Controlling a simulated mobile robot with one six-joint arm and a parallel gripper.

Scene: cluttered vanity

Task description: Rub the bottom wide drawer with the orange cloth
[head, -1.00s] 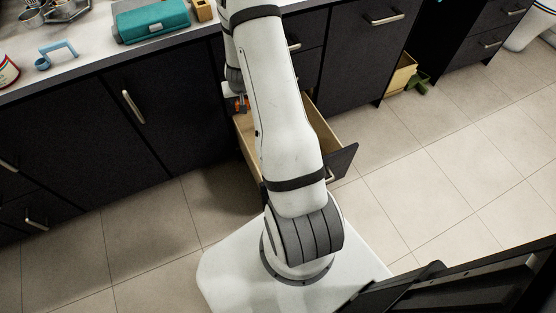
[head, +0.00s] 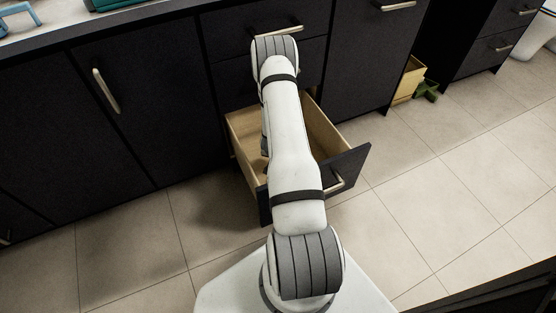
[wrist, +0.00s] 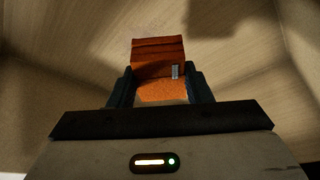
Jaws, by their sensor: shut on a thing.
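The bottom wide drawer (head: 242,132) is pulled open, with a light wood inside and a dark front. My arm reaches down into it and hides much of its inside in the head view. In the wrist view my gripper (wrist: 160,92) is shut on the folded orange cloth (wrist: 158,54), inside the drawer. The pale wood of the drawer (wrist: 75,50) lies close beyond the cloth. I cannot tell for sure whether the cloth touches it. In the head view the cloth is hidden behind my arm.
Dark cabinet doors with metal handles (head: 106,91) stand to the left. Closed drawers (head: 228,22) are above the open one. A yellow box (head: 409,80) and a green object (head: 427,91) are on the floor at right. The tiled floor (head: 420,190) is clear.

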